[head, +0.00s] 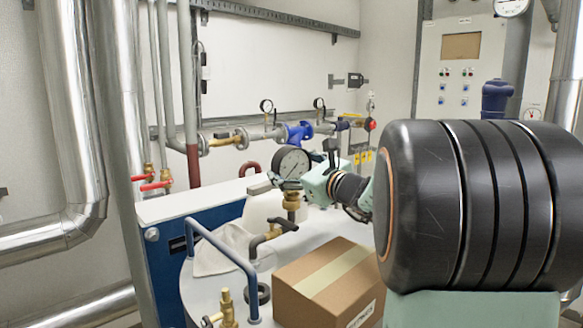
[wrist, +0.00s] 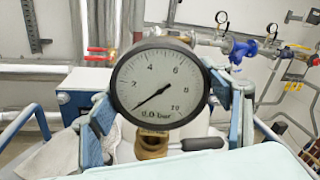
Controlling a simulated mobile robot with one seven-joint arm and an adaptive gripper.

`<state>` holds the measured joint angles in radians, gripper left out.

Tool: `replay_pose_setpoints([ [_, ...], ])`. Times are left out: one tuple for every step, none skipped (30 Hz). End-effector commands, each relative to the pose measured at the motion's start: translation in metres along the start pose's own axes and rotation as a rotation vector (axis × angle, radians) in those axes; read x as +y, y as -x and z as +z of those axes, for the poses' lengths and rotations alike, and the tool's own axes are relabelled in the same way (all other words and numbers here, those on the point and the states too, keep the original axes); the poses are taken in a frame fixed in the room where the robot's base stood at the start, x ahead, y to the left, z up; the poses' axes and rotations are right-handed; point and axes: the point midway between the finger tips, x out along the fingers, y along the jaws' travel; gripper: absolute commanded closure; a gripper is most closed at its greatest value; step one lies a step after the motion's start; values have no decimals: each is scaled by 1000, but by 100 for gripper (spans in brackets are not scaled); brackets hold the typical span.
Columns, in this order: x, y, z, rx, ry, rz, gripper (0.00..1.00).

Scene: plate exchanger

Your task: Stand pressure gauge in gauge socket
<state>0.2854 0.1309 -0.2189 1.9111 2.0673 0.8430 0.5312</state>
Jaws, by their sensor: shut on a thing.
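The pressure gauge (head: 291,163) has a round white dial and a dark rim. It stands about upright, its dial facing the wrist camera (wrist: 157,85). My gripper (head: 287,180) is shut on it, with one finger at each side of the case. Brass (head: 291,201) shows directly below the gauge, and also in the wrist view (wrist: 151,146). I cannot tell how much of this brass is the gauge's stem and how much is a fitting under it. The gauge socket is not clearly made out, so seating cannot be judged.
A black-handled tap (head: 266,237) is close below the gauge. A cardboard box (head: 326,284) sits on the light top in front. A blue rail (head: 222,262) and a brass valve (head: 227,308) stand at the left. Pipes with two small gauges (head: 266,106) run along the back wall.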

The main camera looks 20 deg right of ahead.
Motion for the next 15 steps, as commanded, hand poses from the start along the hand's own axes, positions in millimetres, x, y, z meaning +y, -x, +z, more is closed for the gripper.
replay_pose_setpoints([
  [-1,0,0,-3,2,-2,70],
  [-1,0,0,-3,2,-2,70],
  [-1,0,0,-3,2,-2,70],
  [-1,0,0,-3,2,-2,70],
  [-1,0,0,-3,2,-2,70],
  [-1,0,0,-3,2,-2,70],
  [-1,0,1,-3,2,-2,70],
  [-1,0,1,-3,2,-2,70],
  [-1,0,1,-3,2,-2,70],
  [-1,0,1,-3,2,-3,70],
  [-1,0,1,-3,2,-3,26],
  [-1,0,1,-3,2,-2,22],
  [-1,0,0,-3,2,-2,19],
  [-1,0,0,-3,2,-2,16],
  [-1,0,0,-2,2,-2,11],
])
